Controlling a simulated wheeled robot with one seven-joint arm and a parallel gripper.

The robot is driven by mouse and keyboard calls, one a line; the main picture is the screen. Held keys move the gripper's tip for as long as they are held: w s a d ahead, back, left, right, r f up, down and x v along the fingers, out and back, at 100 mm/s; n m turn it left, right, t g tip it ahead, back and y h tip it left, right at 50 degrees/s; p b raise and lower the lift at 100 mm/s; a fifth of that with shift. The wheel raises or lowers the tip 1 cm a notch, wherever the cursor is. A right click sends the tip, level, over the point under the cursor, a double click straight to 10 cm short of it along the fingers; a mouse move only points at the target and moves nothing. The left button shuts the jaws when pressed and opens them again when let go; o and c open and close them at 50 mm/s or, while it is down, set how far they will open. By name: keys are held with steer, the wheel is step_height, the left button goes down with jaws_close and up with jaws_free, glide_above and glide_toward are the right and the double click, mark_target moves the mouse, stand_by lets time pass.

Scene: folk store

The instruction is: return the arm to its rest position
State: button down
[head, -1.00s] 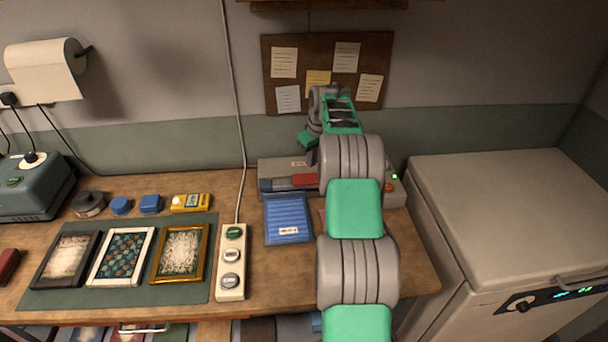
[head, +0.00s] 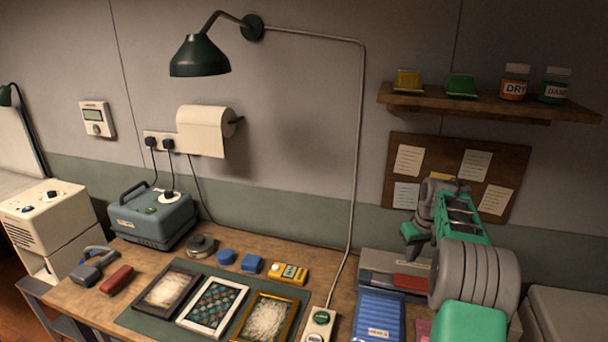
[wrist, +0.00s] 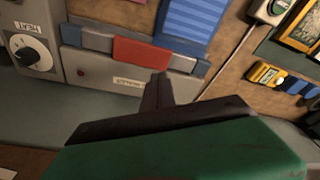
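My arm, green and grey, rises at the right of the head view and bends at the top. My gripper (head: 416,252) hangs from it, small and partly hidden, above the back of the bench near a grey device with a red panel (head: 410,281). In the wrist view my gripper's dark fingers (wrist: 157,90) are together with nothing between them. The device's red panel (wrist: 140,50) and its pale label are beyond them.
A blue ribbed pad (head: 378,318) lies in front of the device. Three framed pieces lie on a green mat (head: 140,318) at left. A corkboard (head: 515,160) and a shelf (head: 480,105) are on the wall close behind my arm. A lamp (head: 200,55) hangs above.

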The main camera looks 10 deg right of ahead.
steer(key=s+a+r, duration=0.5)
steer(key=s+a, duration=0.1)
steer(key=a, duration=0.4)
steer(key=s+a+r, duration=0.6)
steer(key=a, duration=0.3)
steer(key=s+a+f, duration=0.2)
steer(key=s+a, duration=0.2)
steer(key=s, duration=0.4)
steer(key=s+a+f+t, duration=0.1)
steer(key=s+a, duration=0.3)
steer(key=s, duration=0.5)
steer(key=shift+a+f+m+t, duration=0.3)
steer(key=shift+a+f, duration=0.1)
steer(key=shift+f, duration=0.25)
